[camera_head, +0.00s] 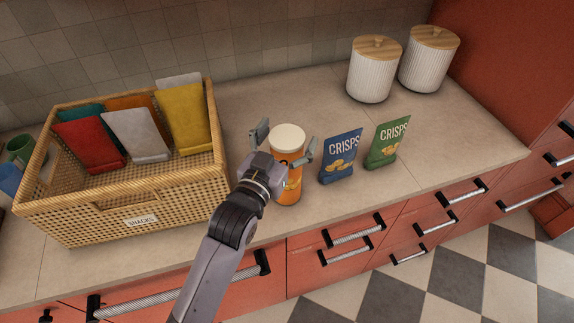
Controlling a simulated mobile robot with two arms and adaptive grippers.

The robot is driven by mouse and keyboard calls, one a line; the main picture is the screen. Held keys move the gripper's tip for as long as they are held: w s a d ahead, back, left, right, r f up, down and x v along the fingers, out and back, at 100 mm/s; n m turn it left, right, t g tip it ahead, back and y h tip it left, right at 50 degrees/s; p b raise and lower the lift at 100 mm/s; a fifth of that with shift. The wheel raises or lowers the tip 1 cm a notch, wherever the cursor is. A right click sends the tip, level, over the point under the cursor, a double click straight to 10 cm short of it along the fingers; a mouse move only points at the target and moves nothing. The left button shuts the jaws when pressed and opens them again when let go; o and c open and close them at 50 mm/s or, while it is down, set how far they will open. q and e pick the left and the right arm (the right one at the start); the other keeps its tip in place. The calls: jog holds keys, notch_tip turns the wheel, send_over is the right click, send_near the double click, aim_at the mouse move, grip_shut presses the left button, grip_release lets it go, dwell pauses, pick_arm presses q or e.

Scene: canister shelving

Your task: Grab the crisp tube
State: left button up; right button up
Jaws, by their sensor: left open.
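The orange crisp tube (292,186) with a pale lid stands upright on the counter, right of the basket. My left gripper (286,138) is open, with one finger on the left side of the tube and the other on its right. The gripper's palm and wrist hide part of the tube's left front. I cannot tell whether the fingers touch it. My right gripper is not in view.
A wicker snacks basket (140,220) with several packets stands left. A blue crisps bag (341,158) and a green crisps bag (386,143) stand right of the tube. Two white canisters (373,75) stand behind. The counter (450,140) is clear at the right.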

pick_arm(q)
jog(key=shift+c, duration=0.5)
jog(key=c, duration=1.7)
